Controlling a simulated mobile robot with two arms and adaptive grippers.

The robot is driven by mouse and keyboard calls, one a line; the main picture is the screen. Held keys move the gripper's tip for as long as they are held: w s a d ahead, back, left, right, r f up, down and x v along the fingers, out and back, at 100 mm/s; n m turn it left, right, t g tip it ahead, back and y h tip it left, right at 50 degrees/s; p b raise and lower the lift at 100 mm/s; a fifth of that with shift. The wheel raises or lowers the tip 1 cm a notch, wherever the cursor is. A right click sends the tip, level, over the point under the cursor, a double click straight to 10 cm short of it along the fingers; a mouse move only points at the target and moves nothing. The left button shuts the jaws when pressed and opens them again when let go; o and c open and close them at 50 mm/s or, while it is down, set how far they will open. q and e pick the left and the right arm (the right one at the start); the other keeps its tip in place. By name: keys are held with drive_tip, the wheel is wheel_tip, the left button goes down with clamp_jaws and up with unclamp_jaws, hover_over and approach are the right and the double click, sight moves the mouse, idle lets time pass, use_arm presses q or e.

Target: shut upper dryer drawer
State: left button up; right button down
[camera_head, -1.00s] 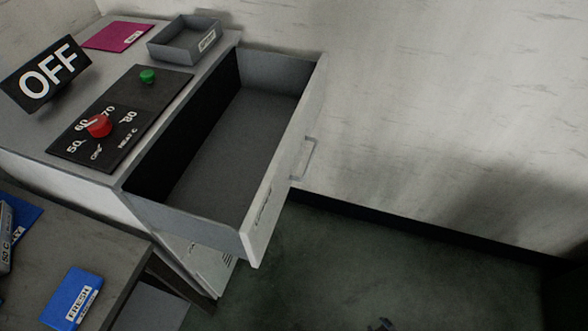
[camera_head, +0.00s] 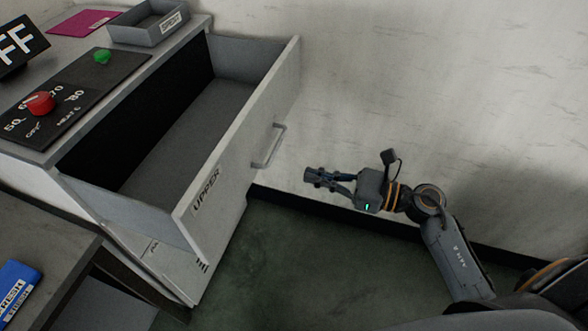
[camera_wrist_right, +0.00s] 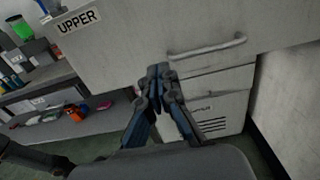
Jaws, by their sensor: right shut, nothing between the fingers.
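The upper dryer drawer (camera_head: 240,152) is pulled well out of the dryer and looks empty inside. Its front carries the label UPPER and a bar handle (camera_head: 270,146). In the right wrist view the drawer front (camera_wrist_right: 130,45) fills the upper part, with its handle (camera_wrist_right: 208,48) right of centre. My right gripper (camera_head: 312,178) is shut and empty. It stands in front of the drawer, to the right of the handle in the head view, apart from it. The right wrist view shows its closed fingers (camera_wrist_right: 158,72) just below the handle's left end. My left gripper is out of view.
The dryer top holds a control panel (camera_head: 70,95) with red and green knobs, a grey tray (camera_head: 150,32), a pink card (camera_head: 85,22) and an OFF sign (camera_head: 18,45). A side table (camera_head: 40,225) with a blue box (camera_head: 15,288) stands at left. Floor before the drawer is clear.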

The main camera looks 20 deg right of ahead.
sight(248, 159)
drive_tip(key=p+x, duration=0.3)
drive_tip(key=x, duration=0.8)
drive_tip(key=shift+w+a+r, duration=0.1)
drive_tip(key=shift+w+r, duration=0.05)
drive_tip(key=shift+w+a, duration=0.35)
drive_tip(key=shift+a, duration=0.2)
